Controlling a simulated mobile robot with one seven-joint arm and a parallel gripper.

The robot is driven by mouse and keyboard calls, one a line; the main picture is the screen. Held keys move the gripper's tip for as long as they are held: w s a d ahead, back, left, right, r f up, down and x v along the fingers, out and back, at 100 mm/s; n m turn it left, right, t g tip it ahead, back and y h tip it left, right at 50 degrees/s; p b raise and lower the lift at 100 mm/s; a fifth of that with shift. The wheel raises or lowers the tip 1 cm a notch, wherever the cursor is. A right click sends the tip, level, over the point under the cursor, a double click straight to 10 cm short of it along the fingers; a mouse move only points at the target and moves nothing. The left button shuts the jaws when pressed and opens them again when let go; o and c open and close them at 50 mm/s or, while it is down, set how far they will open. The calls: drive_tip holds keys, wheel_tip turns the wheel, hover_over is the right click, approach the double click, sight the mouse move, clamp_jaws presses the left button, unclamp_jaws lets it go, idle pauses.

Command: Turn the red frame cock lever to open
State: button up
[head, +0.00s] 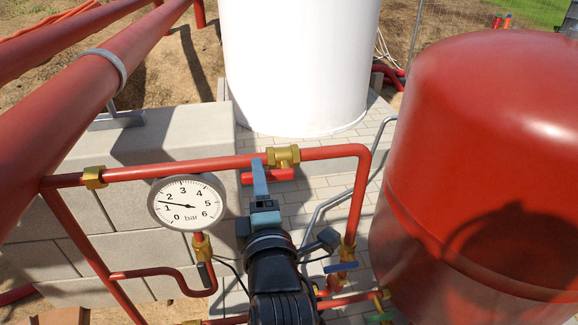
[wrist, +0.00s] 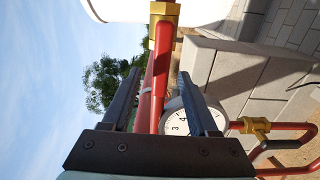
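The red lever (head: 280,175) lies roughly level, just under the brass frame cock (head: 284,157) on the upper red pipe, in the head view. My gripper (head: 259,168) reaches up in front of its left part and hides some of it. I cannot tell whether they touch. In the wrist view my gripper (wrist: 160,74) has its two dark fingers well apart, and a red bar or pipe shows between them. Nothing is clearly gripped.
A pressure gauge (head: 187,203) hangs left of my gripper, its needle between 1 and 2. It also shows behind one finger in the wrist view (wrist: 175,123). A large red tank (head: 480,150) stands right, a white tank (head: 298,65) behind. Pipes and a blue-handled valve (head: 341,267) are close by.

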drive_tip(key=shift+o, duration=0.2)
drive_tip(key=o, duration=0.4)
drive_tip(key=shift+o, duration=0.2)
drive_tip(key=s+d+b, duration=0.1)
drive_tip(key=s, duration=0.6)
drive_tip(key=shift+d, duration=0.2)
